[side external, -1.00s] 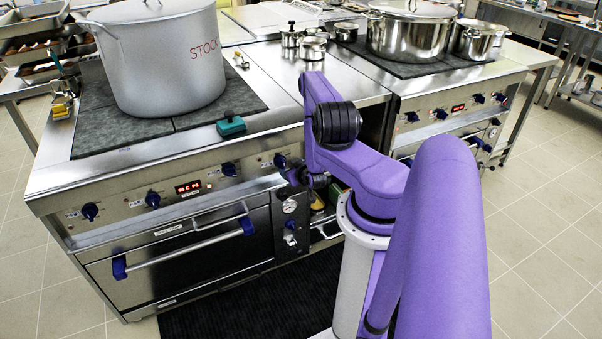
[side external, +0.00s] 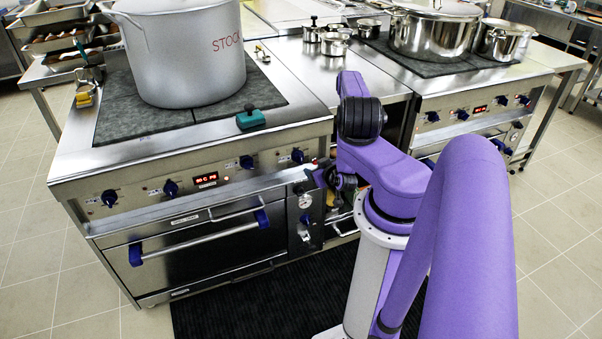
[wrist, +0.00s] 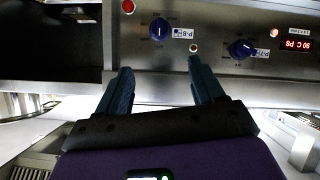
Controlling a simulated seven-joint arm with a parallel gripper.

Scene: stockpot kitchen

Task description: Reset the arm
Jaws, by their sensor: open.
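My gripper shows from close up in the wrist view (wrist: 160,82), with its two dark blue fingers spread apart and nothing between them. It faces a steel stove front with blue knobs. In the side view my purple arm is folded, with its wrist end low beside the stove's control panel (side external: 235,176). The gripper there is small, dark and largely hidden, so I cannot tell its exact distance from the panel.
A large grey stockpot (side external: 185,55) stands on the left cooktop, with a teal-handled object (side external: 250,118) near the front edge. A lidded steel pot (side external: 435,33) stands on the right stove. An oven handle (side external: 200,238) juts out below the panel. Floor on the right is clear.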

